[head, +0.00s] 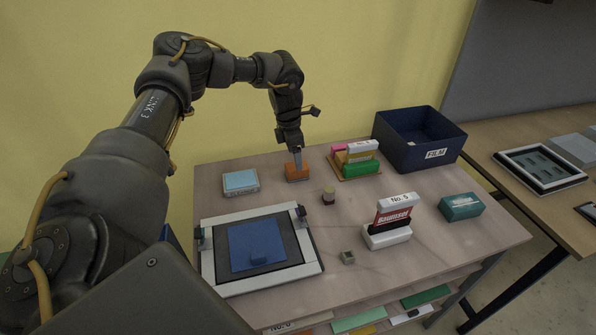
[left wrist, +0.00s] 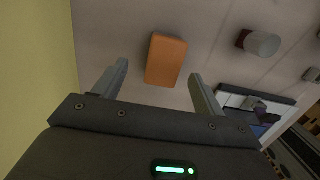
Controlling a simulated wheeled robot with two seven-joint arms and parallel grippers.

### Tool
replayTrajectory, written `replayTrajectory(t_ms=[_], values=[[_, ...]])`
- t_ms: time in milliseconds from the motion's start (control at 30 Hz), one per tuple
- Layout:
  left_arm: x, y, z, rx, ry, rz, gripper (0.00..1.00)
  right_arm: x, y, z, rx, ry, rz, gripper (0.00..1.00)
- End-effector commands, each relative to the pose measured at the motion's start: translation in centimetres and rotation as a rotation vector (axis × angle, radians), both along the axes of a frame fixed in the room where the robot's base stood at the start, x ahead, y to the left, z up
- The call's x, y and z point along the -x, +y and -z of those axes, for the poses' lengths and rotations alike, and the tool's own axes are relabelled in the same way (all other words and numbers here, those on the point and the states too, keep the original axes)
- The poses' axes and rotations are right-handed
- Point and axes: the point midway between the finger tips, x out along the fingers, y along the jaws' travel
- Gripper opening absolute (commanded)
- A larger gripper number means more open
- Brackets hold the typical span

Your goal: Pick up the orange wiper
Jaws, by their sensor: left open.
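The orange wiper (head: 297,173) is a small orange block near the back edge of the table. In the left wrist view the orange wiper (left wrist: 166,60) lies ahead of the fingers and roughly between their lines. My left gripper (head: 297,158) is right above or beside the wiper in the head view and hides part of it. In the left wrist view my left gripper (left wrist: 158,82) has its two fingers well apart, with nothing held between them. Whether a finger touches the wiper cannot be told. My right gripper is not in view.
A light-blue-topped box (head: 240,181) stands left of the wiper. A tray with coloured blocks (head: 374,168) stands to its right, and a small cylinder (head: 328,196) in front. A framed lightbox (head: 303,268) is nearer. A dark FILM bin (head: 394,145) stands at the back right.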

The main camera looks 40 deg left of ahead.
Motion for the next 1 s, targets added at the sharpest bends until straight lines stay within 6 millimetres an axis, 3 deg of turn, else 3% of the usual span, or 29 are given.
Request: replayTrajectory(t_ms=[167, 500, 800, 1000], values=[[0.0, -0.2, 0.4, -0.001, 0.001, 0.002, 0.71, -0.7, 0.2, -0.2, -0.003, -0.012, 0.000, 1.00], [-0.1, -0.8, 4.8, 0.000, 0.002, 0.001, 0.71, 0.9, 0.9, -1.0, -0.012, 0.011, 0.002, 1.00], [-0.2, -0.9, 5.3, 0.000, -0.001, 0.002, 0.71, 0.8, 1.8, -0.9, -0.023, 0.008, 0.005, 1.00], [-0.2, -0.8, 5.3, 0.000, 0.000, 0.002, 0.46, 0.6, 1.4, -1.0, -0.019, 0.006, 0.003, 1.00]])
